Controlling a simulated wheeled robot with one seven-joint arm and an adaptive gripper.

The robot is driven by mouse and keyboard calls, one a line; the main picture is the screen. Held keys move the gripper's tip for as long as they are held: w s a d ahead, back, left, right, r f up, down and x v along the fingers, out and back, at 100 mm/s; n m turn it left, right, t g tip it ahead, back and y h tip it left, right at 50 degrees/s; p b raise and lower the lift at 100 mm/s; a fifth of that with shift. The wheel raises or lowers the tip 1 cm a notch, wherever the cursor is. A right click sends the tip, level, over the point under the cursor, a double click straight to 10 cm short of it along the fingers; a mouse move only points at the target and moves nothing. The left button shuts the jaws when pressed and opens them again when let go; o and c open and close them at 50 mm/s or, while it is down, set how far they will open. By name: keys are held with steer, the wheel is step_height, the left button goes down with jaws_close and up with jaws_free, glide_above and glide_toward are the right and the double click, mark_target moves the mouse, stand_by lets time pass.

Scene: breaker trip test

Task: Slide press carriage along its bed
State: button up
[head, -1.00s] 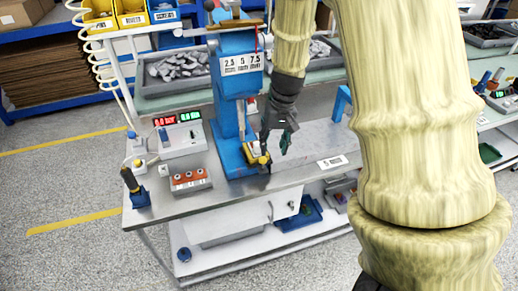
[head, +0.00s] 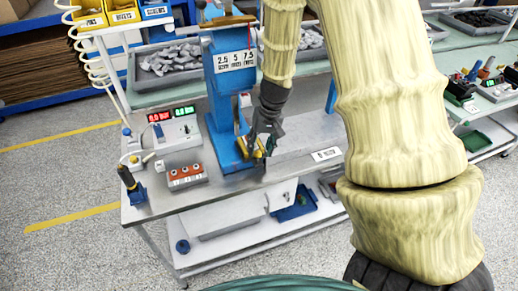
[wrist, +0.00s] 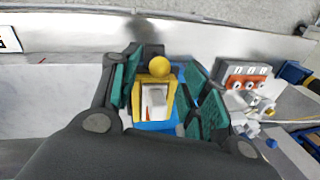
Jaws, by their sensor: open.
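The blue press (head: 230,90) stands upright on the bench, with a label of numbers across its head. A yellow press carriage (wrist: 170,87) with a round yellow knob (wrist: 159,66) and a pale block in it sits on a blue bed (wrist: 155,126). In the head view the carriage (head: 243,147) is partly hidden by my gripper (head: 259,150). My gripper is open at the carriage. In the wrist view its teal-padded fingers (wrist: 163,72) stand on either side of the knob and carriage. I cannot tell whether either finger touches.
Left of the press are a block with red-topped parts (head: 187,177), a box with red and green displays (head: 175,130) and a dark-handled tool (head: 131,185). A grey bin of metal parts (head: 150,80) lies behind. The bench top right of my gripper is mostly clear.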

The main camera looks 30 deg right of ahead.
steer(key=shift+w+a+f, duration=0.1)
steer(key=shift+a+f, duration=0.1)
steer(key=shift+f, duration=0.95)
steer(key=shift+c, duration=0.5)
jaws_close()
